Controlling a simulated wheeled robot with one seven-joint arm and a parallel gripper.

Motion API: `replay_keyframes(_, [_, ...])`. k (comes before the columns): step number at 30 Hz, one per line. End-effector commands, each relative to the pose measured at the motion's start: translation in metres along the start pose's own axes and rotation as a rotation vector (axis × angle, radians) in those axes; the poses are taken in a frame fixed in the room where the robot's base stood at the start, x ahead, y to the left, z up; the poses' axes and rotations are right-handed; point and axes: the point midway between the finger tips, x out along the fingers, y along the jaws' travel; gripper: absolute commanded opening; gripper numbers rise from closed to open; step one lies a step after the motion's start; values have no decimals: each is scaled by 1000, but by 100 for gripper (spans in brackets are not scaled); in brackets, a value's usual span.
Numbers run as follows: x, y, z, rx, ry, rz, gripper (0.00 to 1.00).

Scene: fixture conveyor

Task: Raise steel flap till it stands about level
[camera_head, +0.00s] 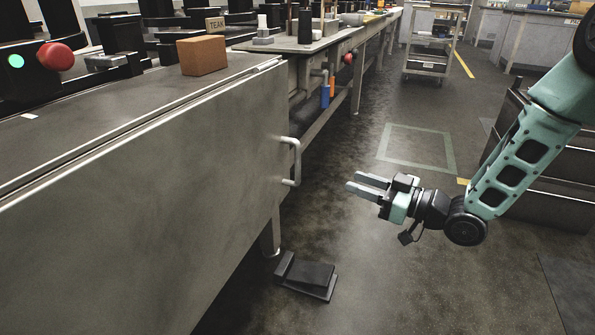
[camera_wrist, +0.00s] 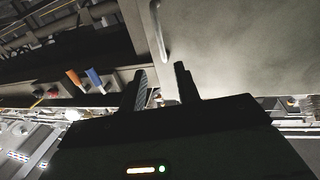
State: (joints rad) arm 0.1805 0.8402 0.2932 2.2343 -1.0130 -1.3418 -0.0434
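The steel flap (camera_head: 150,200) is a large grey panel hanging down, near upright, from the front edge of the bench at the left of the head view. Its bar handle (camera_head: 296,162) is fixed near the flap's right end. In the wrist view the flap (camera_wrist: 240,50) fills the upper right, with the handle (camera_wrist: 161,32) ahead of the fingers. My gripper (camera_head: 353,180) is open and empty, to the right of the handle and apart from it. Its fingers point left towards the handle; they also show in the wrist view (camera_wrist: 162,82).
A brown block (camera_head: 202,56) sits on the bench top (camera_head: 130,105) above the flap. A black foot pedal (camera_head: 306,276) lies on the floor below the handle. A cart (camera_head: 431,45) stands at the back. The floor around my gripper is clear.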

Motion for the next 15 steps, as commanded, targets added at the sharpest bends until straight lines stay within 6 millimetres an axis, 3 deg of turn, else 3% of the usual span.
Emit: replay_keyframes(15, [104, -2, 3, -2, 2, -3, 32])
